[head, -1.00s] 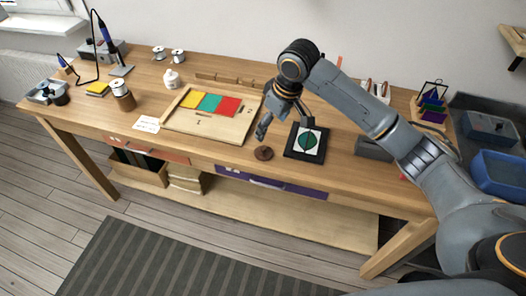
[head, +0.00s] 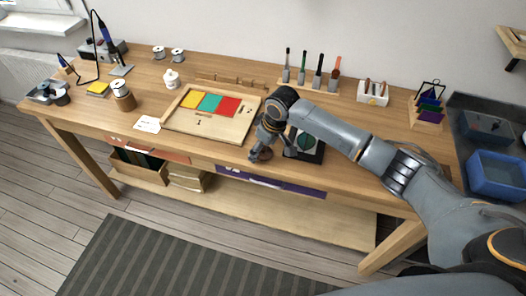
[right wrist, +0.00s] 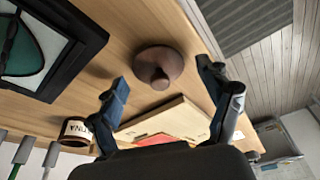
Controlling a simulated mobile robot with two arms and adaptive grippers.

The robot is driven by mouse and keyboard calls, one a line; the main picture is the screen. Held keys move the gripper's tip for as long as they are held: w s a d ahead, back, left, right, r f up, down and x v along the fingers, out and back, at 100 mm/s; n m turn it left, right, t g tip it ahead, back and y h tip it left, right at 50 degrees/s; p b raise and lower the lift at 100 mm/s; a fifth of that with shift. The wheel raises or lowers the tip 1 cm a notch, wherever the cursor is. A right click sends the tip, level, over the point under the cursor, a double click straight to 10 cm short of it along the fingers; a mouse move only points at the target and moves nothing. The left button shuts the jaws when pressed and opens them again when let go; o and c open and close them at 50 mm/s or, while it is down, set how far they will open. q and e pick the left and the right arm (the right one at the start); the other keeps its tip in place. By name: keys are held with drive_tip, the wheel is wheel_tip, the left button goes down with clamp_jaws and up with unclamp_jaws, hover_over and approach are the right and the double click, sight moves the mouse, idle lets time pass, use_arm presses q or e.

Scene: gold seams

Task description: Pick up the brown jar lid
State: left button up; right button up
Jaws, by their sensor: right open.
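The brown jar lid (right wrist: 158,68) is a dark round disc with a knob on top. It lies on the wooden workbench (head: 150,85) near the front edge. In the head view it shows only partly (head: 267,154), behind my right gripper (head: 259,156). In the right wrist view that gripper (right wrist: 164,78) is open, with its blue-grey fingertips apart on either side of the lid in the picture. Nothing is held between them. Whether a fingertip touches the lid, I cannot tell. My left gripper is not in view.
A black frame with a green design (head: 306,146) lies right of the lid, partly behind my arm. A wooden tray with coloured pieces (head: 235,131) lies to the left. Tools stand in a rack (head: 305,84) at the back. The bench's front edge is close to the lid.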

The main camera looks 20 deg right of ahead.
drive_tip(key=c, duration=1)
drive_tip(key=shift+r, duration=0.1)
drive_tip(key=shift+c, duration=0.2)
